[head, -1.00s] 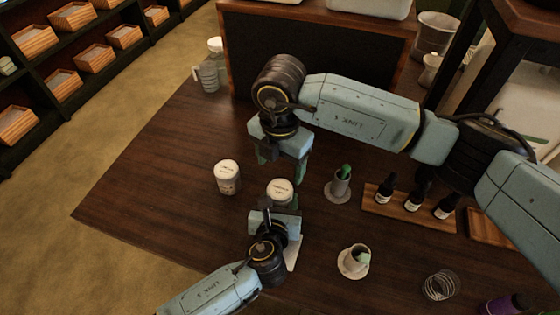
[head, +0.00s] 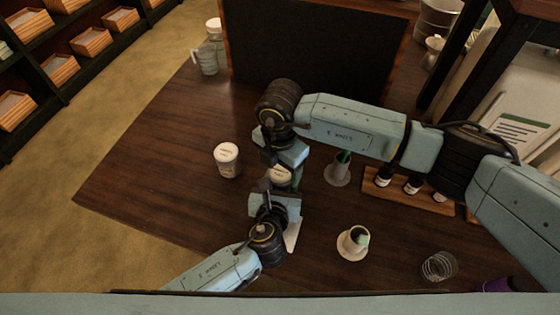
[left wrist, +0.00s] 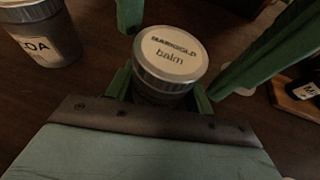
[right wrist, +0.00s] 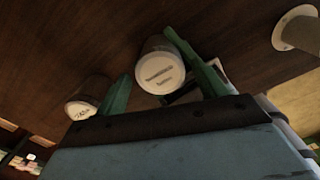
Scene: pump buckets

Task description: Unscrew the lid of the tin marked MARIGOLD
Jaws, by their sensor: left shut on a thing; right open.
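The tin marked MARIGOLD (head: 281,176) stands on the table with its silver lid on; the label MARIGOLD balm reads on the lid (left wrist: 170,53) in the left wrist view. My left gripper (left wrist: 163,93) is shut on the tin's body below the lid; its fingers are mostly hidden in the head view. My right gripper (right wrist: 148,54) is open, its green fingers on either side of the tin (right wrist: 160,70) in the right wrist view. In the left wrist view these fingers show beside and above the lid, apart from it. The head view partly hides both grippers and the tin.
A second, similar tin (head: 227,158) stands left of the marked one; its partly visible label ends in OA.

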